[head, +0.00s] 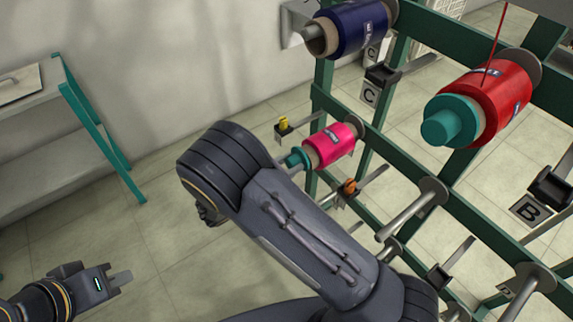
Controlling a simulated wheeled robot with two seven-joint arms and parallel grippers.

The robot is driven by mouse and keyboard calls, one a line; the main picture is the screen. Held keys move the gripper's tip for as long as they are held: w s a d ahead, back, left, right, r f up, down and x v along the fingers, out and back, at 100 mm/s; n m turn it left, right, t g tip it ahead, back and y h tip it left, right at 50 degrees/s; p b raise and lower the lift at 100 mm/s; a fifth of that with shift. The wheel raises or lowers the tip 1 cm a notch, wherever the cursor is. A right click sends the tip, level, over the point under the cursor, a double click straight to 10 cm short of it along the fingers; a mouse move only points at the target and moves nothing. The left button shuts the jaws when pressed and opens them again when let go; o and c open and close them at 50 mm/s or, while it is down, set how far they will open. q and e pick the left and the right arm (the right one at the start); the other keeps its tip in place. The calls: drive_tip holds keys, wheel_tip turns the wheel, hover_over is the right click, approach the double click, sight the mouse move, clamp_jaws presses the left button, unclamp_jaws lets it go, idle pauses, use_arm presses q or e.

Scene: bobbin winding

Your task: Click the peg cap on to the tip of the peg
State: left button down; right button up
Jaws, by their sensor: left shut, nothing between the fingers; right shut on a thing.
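A pink bobbin (333,146) sits on a rack peg in the middle of the head view. A teal peg cap (298,159) is at its near left end, in line with the peg. I cannot tell whether the cap is clicked on. My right forearm crosses in front, and my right gripper (285,164) is mostly hidden behind it, with only a small grey part showing at the cap. It is shut on the cap. My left gripper (120,279) is shut and empty at the lower left, far from the rack.
The green rack (322,85) also carries a navy bobbin (358,28) without a cap and a red bobbin (493,103) with a teal cap (447,122). Bare pegs (412,213) stick out lower right. A shelf table (60,120) stands left. The floor between is clear.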

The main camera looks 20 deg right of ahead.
drive_tip(key=o, duration=1.2)
drive_tip(key=shift+a, duration=0.1)
drive_tip(key=b+v, duration=0.1)
drive_tip(key=v, duration=0.6)
drive_tip(key=shift+s+a, duration=0.15)
drive_tip(key=shift+a, duration=0.15)
drive_tip(key=shift+s, duration=0.1)
